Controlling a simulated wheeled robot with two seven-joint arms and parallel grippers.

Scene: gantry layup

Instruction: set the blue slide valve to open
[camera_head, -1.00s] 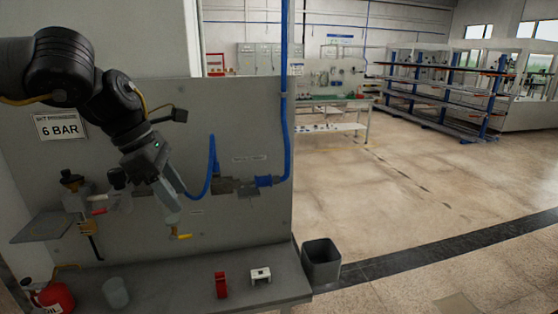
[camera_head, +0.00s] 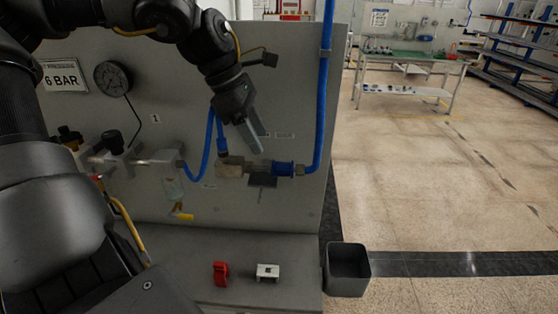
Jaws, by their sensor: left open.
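The blue slide valve (camera_head: 283,169) sits on the grey panel, at the right end of a short metal fitting (camera_head: 231,168), beside the vertical blue pipe. It looks like a short blue sleeve; its exact slide position is too small to tell. My left gripper (camera_head: 256,146) comes in from the upper left and points down and to the right. It is open and empty, its fingers just above and left of the valve, seemingly apart from it. One finger partly covers the other. My right gripper is not in view.
A blue hose (camera_head: 206,150) loops left of the fitting. A pressure gauge (camera_head: 113,78) and a filter bowl (camera_head: 172,188) are on the panel. A red clip (camera_head: 220,273) and a white block (camera_head: 267,271) lie on the bench (camera_head: 190,262). A grey bin (camera_head: 347,270) stands right.

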